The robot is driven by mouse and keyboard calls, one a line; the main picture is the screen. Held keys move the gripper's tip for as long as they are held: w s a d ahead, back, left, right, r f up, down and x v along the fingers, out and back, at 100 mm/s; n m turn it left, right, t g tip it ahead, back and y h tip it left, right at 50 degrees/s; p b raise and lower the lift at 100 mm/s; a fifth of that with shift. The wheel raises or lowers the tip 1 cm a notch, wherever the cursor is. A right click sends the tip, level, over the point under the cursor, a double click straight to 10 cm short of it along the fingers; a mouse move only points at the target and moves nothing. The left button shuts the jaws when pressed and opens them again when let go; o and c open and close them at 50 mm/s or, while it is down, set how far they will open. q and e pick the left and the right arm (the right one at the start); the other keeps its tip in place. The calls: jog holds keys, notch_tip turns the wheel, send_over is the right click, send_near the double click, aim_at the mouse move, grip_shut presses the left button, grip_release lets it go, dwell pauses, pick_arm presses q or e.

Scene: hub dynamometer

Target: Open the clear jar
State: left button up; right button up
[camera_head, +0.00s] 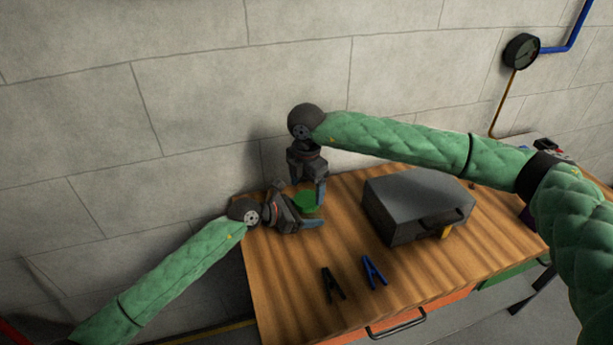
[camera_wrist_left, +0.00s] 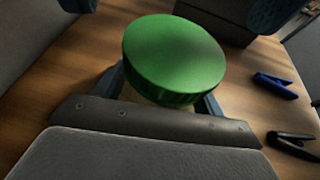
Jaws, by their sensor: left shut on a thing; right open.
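The clear jar has a round green lid (camera_head: 305,203) and stands at the left end of the wooden bench. In the left wrist view the lid (camera_wrist_left: 174,55) fills the middle and sits on the jar, with only a pale strip of the jar body (camera_wrist_left: 137,97) showing below it. My left gripper (camera_head: 305,218) comes in low from the left and is shut on the jar body under the lid. My right gripper (camera_head: 309,190) points down over the lid, open. Its blue fingertips show apart at the top of the left wrist view.
A grey case (camera_head: 412,205) with a dark handle stands on the bench right of the jar. A black clamp (camera_head: 333,285) and a blue clamp (camera_head: 374,272) lie near the front edge. Bare wood lies between them and the jar. The wall rises close behind.

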aim_at(307, 198)
jog(key=shift+f, duration=1.6)
jog(key=c, duration=1)
jog(key=shift+c, duration=0.2)
jog(key=n, duration=0.3)
jog(key=o, duration=1.1)
jog(key=shift+r, duration=0.15)
